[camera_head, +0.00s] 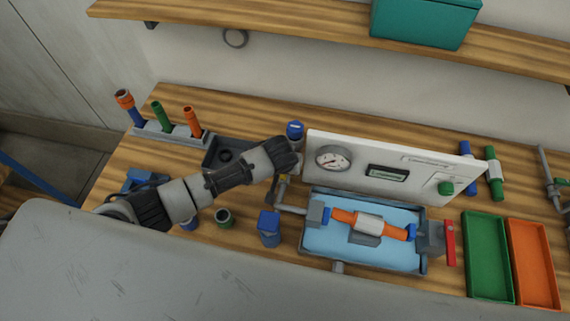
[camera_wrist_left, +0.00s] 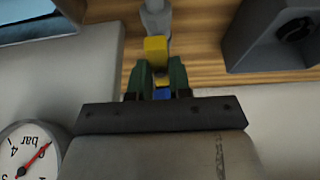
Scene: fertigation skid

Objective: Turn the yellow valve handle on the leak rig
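The yellow valve handle (camera_wrist_left: 155,47) shows in the left wrist view, standing out between and past the two dark green fingers of my left gripper (camera_wrist_left: 160,75). The fingers lie on both sides of it; I cannot tell whether they press on it. A bit of blue shows low between the fingers. My right gripper is not in view.
The rig's white panel carries a gauge (camera_head: 333,159) and a green knob (camera_head: 445,188). Its blue tray (camera_head: 310,250) holds an orange and white pipe. A green tray (camera_head: 487,260) and an orange tray (camera_head: 535,265) lie right. A blue-capped part (camera_head: 295,130) stands close behind my gripper.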

